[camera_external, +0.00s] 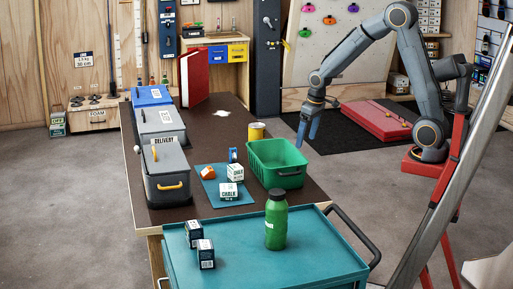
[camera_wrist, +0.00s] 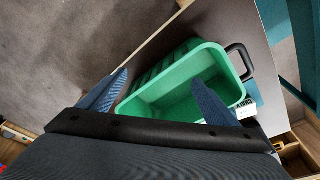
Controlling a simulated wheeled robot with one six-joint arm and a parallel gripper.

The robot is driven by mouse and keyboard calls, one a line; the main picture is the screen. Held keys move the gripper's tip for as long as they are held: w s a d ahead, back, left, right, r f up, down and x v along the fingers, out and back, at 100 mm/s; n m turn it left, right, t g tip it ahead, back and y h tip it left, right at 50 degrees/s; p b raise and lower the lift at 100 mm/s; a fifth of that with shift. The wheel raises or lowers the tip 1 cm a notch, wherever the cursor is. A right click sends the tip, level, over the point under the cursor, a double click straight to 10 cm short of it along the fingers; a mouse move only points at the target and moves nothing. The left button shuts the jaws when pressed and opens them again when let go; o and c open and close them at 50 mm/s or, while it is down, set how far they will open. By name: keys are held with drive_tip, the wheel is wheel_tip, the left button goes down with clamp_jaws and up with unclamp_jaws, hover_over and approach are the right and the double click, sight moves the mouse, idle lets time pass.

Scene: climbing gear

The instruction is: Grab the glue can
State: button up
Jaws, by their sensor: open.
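A small yellow can (camera_external: 256,132), likely the glue can, stands on the dark table top just behind the green basket; its label is too small to read. My gripper (camera_external: 307,140) hangs pointing down to the right of the can, above and beyond the table's right edge, apart from it. In the wrist view my gripper (camera_wrist: 161,76) has its two blue fingers spread with nothing held between them. The green basket (camera_wrist: 165,58) shows beyond the fingers there. I cannot make out the can in the wrist view.
The green basket (camera_external: 285,181) stands beside the can. Grey and blue bins (camera_external: 160,128) line the table's left side, and a red binder (camera_external: 195,78) stands at the back. A teal cart (camera_external: 325,260) with a green bottle (camera_external: 276,222) is in front. The table's back right is clear.

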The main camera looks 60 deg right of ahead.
sight(261, 126)
drive_tip(key=w+d+f+b, duration=0.1)
drive_tip(key=w+d+b, duration=0.2)
drive_tip(key=w+d, duration=0.4)
drive_tip(key=w+d+f+m+t+b, duration=0.1)
drive_tip(key=w+d+f+b, duration=0.1)
drive_tip(key=w+d, duration=0.5)
drive_tip(key=w+d+f+m+b, duration=0.1)
drive_tip(key=w+d+b, duration=0.3)
drive_tip(key=w, duration=1.2)
drive_tip(key=shift+w+d+f+t+h, duration=0.1)
drive_tip(key=shift+d+f+t+h, duration=0.1)
drive_tip(key=shift+d+f, duration=0.4)
drive_tip(key=shift+w+d+f+t+h, duration=0.1)
drive_tip(key=shift+d+f+t+h, duration=0.1)
drive_tip(key=shift+d, duration=0.65)
drive_tip(key=shift+w+d, duration=0.15)
drive_tip(key=shift+w+p+x, duration=0.2)
drive_tip(key=shift+x, duration=1.7)
drive_tip(key=shift+w+p+x, duration=0.2)
drive_tip(key=shift+w+x, duration=0.05)
drive_tip(key=shift+x, duration=1.65)
drive_tip(key=shift+r, duration=0.25)
drive_tip(key=shift+r, duration=0.1)
drive_tip(key=c, duration=1.6)
